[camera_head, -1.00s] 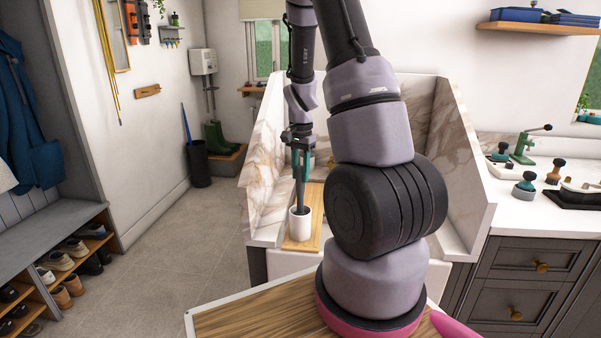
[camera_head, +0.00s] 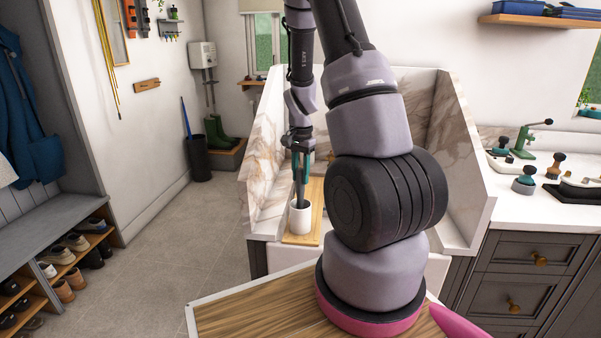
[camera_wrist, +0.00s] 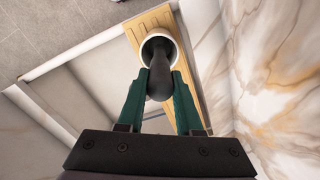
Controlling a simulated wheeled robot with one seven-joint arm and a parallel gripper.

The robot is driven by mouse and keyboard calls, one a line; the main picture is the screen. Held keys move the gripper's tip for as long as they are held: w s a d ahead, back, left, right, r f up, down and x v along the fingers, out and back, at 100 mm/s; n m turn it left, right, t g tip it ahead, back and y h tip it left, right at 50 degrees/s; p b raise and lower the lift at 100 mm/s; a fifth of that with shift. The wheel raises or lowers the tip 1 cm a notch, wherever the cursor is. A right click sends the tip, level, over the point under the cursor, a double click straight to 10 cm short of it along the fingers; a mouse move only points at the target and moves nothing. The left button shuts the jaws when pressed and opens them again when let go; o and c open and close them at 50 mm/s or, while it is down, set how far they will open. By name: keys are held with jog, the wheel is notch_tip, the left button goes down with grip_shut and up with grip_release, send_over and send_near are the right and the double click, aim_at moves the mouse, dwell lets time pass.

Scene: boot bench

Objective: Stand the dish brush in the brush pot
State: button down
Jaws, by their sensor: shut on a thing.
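The white brush pot (camera_head: 300,217) stands on a wooden board (camera_head: 316,215) at the sink's left side. The dish brush (camera_head: 300,194) is dark and roughly upright, its lower end inside the pot's mouth. In the wrist view the dark brush (camera_wrist: 160,78) runs from between my green fingers into the round opening of the pot (camera_wrist: 146,48). My gripper (camera_head: 301,176) is above the pot, shut on the brush; it also shows in the wrist view (camera_wrist: 159,88). The brush's lowest part is hidden inside the pot, so I cannot tell whether it touches the bottom.
Marble splash walls (camera_head: 265,155) rise close to the left of and behind the board. The counter (camera_head: 540,205) at the right holds a green press (camera_head: 523,145) and several small tools. A wooden top (camera_head: 250,310) lies in front. Floor is clear at the left.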

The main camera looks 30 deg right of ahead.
jog(key=c, duration=0.5)
grip_release()
notch_tip(320, 180, up, 11)
jog(key=shift+f, duration=0.15)
dwell(0.6)
jog(key=s+a+r+n+t, duration=0.1)
jog(key=s+a+r, duration=0.1)
jog(key=r, duration=0.3)
jog(key=s+a+r+n+t+y, duration=0.1)
jog(key=s+a+r, duration=0.2)
jog(key=r, duration=0.1)
jog(key=s+a+r+n+t, duration=0.1)
jog(key=s+a+r, duration=0.1)
jog(key=r, duration=0.3)
jog(key=s+a+r+n+t, duration=0.2)
jog(key=s+a+r, duration=0.1)
jog(key=s, duration=0.3)
jog(key=s+a+r+n+t, duration=0.2)
jog(key=s+a+r+n, duration=0.1)
jog(key=s, duration=0.3)
jog(key=shift+s+a+r+y, duration=0.25)
jog(key=shift+s+r+y, duration=0.15)
jog(key=shift+r, duration=0.5)
